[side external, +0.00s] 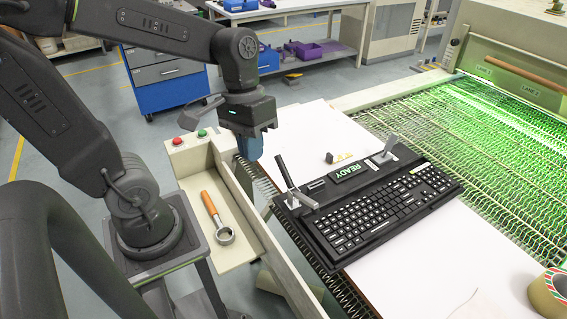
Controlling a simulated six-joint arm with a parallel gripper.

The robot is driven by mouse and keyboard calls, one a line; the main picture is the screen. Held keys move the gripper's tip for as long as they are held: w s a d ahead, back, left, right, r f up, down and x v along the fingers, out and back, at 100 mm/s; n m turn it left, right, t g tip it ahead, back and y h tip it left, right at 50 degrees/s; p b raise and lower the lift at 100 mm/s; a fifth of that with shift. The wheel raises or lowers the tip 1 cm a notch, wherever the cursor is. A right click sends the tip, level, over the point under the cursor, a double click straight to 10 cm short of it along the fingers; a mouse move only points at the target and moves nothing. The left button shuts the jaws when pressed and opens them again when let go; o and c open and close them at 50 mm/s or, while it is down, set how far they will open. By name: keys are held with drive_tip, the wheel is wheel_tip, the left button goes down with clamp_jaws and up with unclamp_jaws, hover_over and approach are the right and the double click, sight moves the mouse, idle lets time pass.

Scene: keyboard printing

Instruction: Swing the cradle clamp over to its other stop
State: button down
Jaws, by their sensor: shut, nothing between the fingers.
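A black cradle (290,222) lies on the white table and holds a black keyboard (385,217). Its display reads READY (350,171). At the cradle's left end is a clamp (287,175) with a dark lever tilted up and a light metal piece at its base.
A cream tray (238,245) at left holds a wooden-handled ring tool (216,217). A red button (177,141) and green button (202,133) sit on its rear ledge. A green-lit wire conveyor (500,130) runs at right. A tape roll (549,291) lies front right. White table (430,265) is clear in front.

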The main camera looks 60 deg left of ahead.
drive_tip(key=r+m+t+y, duration=0.2)
drive_tip(key=m+y, duration=0.3)
drive_tip(key=y, duration=0.4)
approach(282, 166)
drive_tip(key=shift+t, duration=0.4)
drive_tip(key=x, duration=0.7)
drive_tip(key=shift+s+a+f, duration=0.1)
drive_tip(key=shift+s+f, duration=0.15)
drive_tip(key=shift+f, duration=0.1)
drive_tip(key=shift+a+n, duration=0.1)
drive_tip(key=shift+n, duration=0.2)
